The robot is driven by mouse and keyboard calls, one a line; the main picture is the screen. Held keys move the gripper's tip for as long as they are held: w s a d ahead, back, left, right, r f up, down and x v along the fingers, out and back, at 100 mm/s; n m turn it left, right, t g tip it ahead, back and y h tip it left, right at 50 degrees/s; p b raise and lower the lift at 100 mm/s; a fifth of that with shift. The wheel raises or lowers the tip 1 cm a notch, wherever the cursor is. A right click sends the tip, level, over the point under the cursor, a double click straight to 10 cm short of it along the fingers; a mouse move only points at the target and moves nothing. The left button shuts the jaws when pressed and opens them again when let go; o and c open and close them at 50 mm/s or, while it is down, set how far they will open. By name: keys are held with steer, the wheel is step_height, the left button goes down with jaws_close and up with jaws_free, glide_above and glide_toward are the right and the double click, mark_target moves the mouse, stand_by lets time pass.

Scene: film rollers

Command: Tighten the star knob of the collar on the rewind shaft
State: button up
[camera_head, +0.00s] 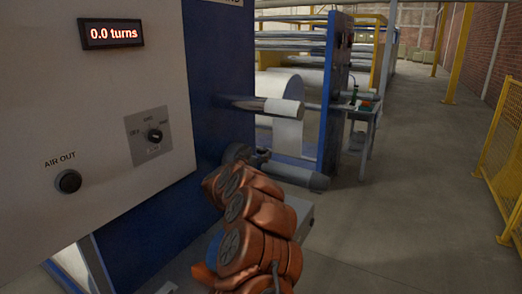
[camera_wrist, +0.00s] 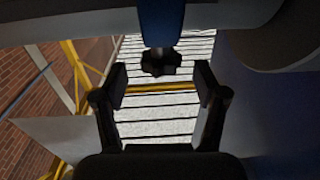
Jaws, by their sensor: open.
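In the wrist view, a dark star knob (camera_wrist: 160,63) hangs from a blue collar (camera_wrist: 160,22) on a grey shaft (camera_wrist: 70,22) that crosses the top of the picture. My gripper (camera_wrist: 160,80) is open and empty. Its two black fingers stand to the left and right, with the knob just beyond and between their tips, apart from both. In the head view, a shaft with a pale sleeve (camera_head: 283,107) sticks out of the blue machine wall. My orange arm reaches up below it, and the fingers are not clear there. The collar and knob cannot be made out in that view.
A display (camera_head: 112,33) on the white panel reads "0.0 turns". A selector switch (camera_head: 154,135) and an AIR OUT button (camera_head: 68,181) sit below. A grey roller (camera_head: 295,175) lies just right of my arm. The aisle floor (camera_head: 420,190) at right is clear, beside a yellow fence (camera_head: 503,150).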

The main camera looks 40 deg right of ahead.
mark_target(260, 152)
steer(key=shift+p+x, duration=0.35)
steer(key=shift+x, duration=1.5)
steer(key=c, duration=1.2)
